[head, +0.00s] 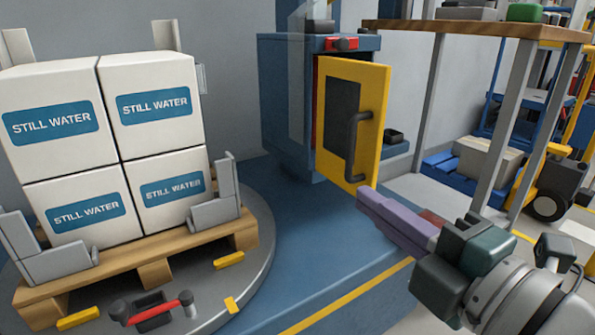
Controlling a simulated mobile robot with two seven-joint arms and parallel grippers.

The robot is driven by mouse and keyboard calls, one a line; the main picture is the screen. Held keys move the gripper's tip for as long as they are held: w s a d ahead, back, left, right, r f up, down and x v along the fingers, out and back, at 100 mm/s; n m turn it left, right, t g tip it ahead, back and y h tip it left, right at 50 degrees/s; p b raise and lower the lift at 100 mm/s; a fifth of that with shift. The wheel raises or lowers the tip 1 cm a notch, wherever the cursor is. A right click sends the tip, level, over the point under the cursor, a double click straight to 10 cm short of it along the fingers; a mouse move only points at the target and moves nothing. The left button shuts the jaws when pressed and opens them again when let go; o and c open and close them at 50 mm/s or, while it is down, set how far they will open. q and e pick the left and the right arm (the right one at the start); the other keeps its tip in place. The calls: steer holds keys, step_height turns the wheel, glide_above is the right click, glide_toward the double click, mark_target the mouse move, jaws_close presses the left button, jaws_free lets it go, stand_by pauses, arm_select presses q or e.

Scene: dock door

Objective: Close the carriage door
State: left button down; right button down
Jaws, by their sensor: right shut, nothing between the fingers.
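The carriage door (371,115) is a yellow panel with a dark window and a black bar handle (354,147). It hangs on the blue carriage cabinet (285,110) and stands ajar, swung outward, with a red strip showing in the gap at its left side. My right gripper (366,197) comes in from the lower right. Its purple fingers are together and empty, just below the door's lower right corner. I cannot tell whether the fingertips touch the door. My left gripper is not in view.
Several STILL WATER boxes (60,121) stand on a wooden pallet (155,272) on a round turntable (262,225) at left. A red-handled lever (158,311) is at its front. A wooden-topped table (480,29) stands behind at right. The blue platform before the cabinet is clear.

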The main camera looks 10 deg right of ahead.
mark_target(352, 166)
steer(key=w+b, duration=0.2)
steer(key=w, duration=0.2)
steer(key=w+b, duration=0.2)
steer(key=w, duration=0.3)
steer(key=shift+w+d+f, duration=0.15)
steer(key=shift+f, duration=0.05)
steer(key=shift+w+d+r+b, duration=0.15)
steer(key=shift+w+d+b, duration=0.1)
steer(key=shift+d+b, duration=0.15)
steer(key=shift+d, duration=0.1)
